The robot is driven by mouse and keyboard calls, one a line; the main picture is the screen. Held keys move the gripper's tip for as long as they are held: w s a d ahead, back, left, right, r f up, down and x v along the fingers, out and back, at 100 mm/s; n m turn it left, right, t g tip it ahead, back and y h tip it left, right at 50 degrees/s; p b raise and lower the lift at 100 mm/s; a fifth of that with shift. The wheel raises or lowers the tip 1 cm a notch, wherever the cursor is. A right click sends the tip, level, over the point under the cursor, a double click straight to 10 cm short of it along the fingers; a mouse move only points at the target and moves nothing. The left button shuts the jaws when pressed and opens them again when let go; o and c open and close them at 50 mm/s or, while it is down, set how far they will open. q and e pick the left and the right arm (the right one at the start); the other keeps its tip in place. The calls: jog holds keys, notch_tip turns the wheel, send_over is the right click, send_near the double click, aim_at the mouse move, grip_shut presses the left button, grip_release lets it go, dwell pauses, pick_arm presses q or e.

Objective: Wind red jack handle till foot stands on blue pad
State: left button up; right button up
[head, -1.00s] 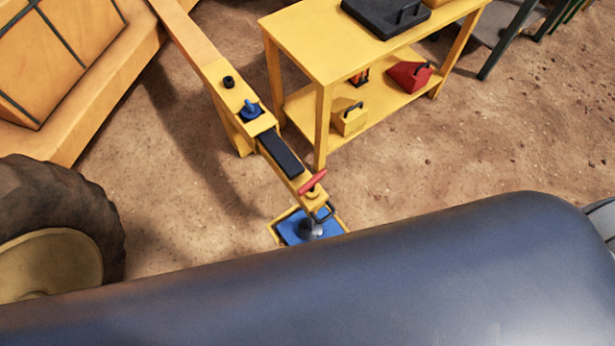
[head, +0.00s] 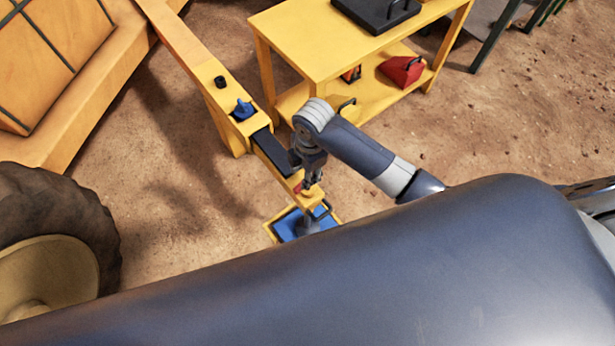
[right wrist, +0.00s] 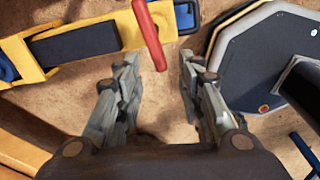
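The red jack handle (head: 298,190) is on the end of the yellow beam, partly hidden by my right gripper (head: 311,182) in the head view. In the right wrist view the red handle (right wrist: 149,30) points down the picture, its near end between the tips of my open right gripper (right wrist: 158,60). Clear space shows between the handle and both fingers. The grey foot (head: 308,226) is over the blue pad (head: 288,225), which lies in a yellow frame; I cannot tell whether they touch. My left gripper is out of view.
The yellow beam (head: 190,62) carries a blue knob (head: 242,108) and a black strip (head: 271,152). A yellow bench (head: 310,45) with a lower shelf stands close behind the handle. A large tyre (head: 60,225) is at left. Bare ground lies between the tyre and beam.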

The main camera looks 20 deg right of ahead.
jog(key=f+n, duration=0.1)
jog(key=f, duration=0.2)
jog(key=w+d+f+n+b, duration=0.1)
jog(key=f, duration=0.2)
jog(key=w+f, duration=0.1)
jog(key=f, duration=0.2)
jog(key=shift+d+n+h, duration=0.15)
jog(key=shift+n+h, duration=0.15)
jog(key=shift+n, duration=0.1)
jog(key=shift+r, duration=0.1)
grip_shut()
